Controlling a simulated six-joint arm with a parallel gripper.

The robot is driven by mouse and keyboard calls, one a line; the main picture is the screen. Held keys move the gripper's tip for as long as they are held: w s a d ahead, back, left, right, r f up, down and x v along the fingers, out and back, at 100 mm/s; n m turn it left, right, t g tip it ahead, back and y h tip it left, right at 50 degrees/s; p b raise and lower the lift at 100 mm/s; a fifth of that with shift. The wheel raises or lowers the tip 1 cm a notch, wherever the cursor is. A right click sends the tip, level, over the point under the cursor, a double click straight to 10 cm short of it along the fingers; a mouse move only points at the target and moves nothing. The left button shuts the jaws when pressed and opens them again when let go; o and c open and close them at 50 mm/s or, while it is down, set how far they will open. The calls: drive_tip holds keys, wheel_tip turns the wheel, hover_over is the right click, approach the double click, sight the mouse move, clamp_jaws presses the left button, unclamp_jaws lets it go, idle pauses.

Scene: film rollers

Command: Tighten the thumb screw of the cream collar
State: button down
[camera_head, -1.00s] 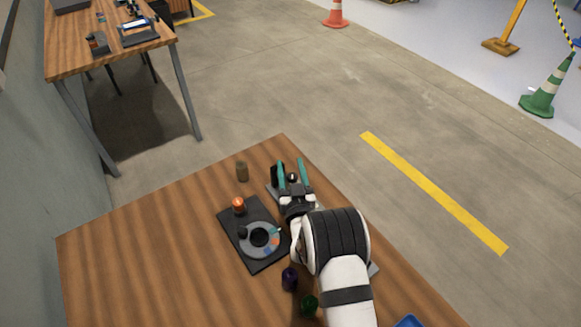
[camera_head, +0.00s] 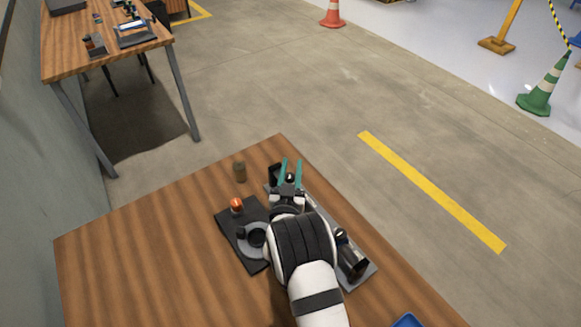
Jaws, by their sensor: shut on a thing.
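My gripper (camera_head: 291,168), with teal fingers, is over the far end of a long grey base plate (camera_head: 328,222). It is shut on a small dark part (camera_head: 290,178) with a light glint, between the fingers. I cannot make out whether this part is the thumb screw. No cream collar can be told apart in this view; my gripper and wrist hide the middle of the base plate. A dark cylindrical part (camera_head: 350,256) shows at the near end of the plate, right of my arm.
Left of my arm, a black board (camera_head: 232,222) carries a grey ring-shaped dial and an orange-topped piece (camera_head: 237,206). A blue tray (camera_head: 407,321) is at the near edge. The left of the wooden table (camera_head: 150,255) is clear.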

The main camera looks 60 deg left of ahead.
sight(290, 181)
drive_tip(key=c, duration=0.6)
unclamp_jaws()
drive_tip(key=v, duration=0.7)
drive_tip(key=shift+s+d, duration=0.15)
drive_tip(key=shift+d, duration=0.05)
drive_tip(key=shift+r, duration=0.1)
